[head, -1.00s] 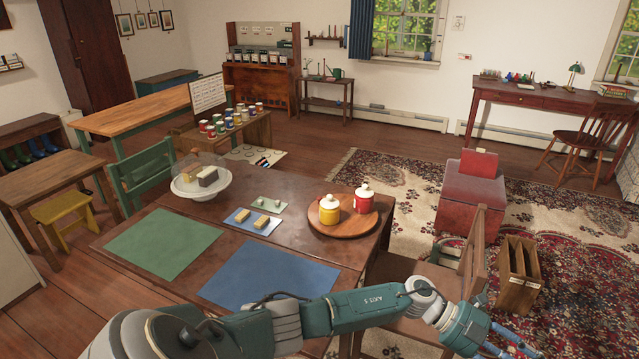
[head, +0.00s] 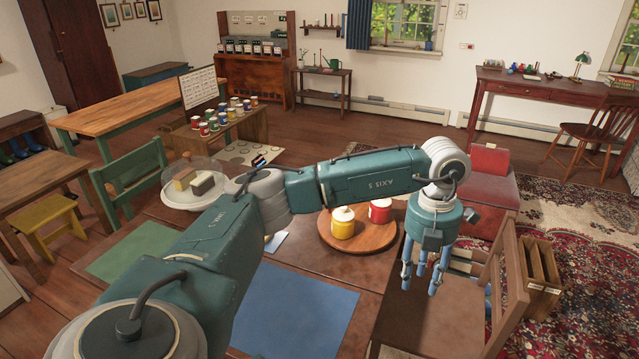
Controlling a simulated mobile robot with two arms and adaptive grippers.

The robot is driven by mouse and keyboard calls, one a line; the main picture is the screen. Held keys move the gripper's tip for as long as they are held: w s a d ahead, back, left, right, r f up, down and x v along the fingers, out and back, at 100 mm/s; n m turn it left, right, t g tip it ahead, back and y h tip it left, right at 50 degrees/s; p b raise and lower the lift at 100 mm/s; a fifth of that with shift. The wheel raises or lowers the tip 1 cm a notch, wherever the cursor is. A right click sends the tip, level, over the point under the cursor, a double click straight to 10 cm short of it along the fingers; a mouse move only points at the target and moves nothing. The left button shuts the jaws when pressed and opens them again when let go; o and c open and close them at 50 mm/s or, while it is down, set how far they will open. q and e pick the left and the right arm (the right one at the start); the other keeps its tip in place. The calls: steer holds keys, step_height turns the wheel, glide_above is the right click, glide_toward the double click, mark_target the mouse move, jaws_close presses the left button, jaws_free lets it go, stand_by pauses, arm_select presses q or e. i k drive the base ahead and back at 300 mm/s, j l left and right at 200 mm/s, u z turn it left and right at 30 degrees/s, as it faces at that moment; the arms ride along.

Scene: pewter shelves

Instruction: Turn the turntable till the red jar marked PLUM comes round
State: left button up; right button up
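The round wooden turntable (head: 372,238) lies on the dark table, near its right end. A yellow jar (head: 343,226) with a white lid stands on its left front part. A red jar (head: 380,212) stands behind it to the right, its top partly hidden by my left arm. No marking can be read on either jar. My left gripper (head: 420,285) hangs fingers down, to the right of the turntable and apart from it in the picture. Its blue fingers are spread with nothing between them. My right gripper is not in view.
My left arm crosses above the table. A blue mat (head: 295,310) and a green mat (head: 130,250) lie on the table. A glass-domed dish (head: 190,197) stands at the back left. A wooden chair (head: 507,290) stands close to the gripper's right.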

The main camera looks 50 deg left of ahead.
mark_target(369, 237)
steer(key=i+j, duration=0.1)
steer(key=j, duration=0.3)
steer(key=i+j, duration=0.1)
steer(key=j, duration=0.35)
steer(key=i+j, duration=0.1)
steer(key=j, duration=0.7)
steer(key=i+j, duration=0.15)
steer(key=j, duration=0.25)
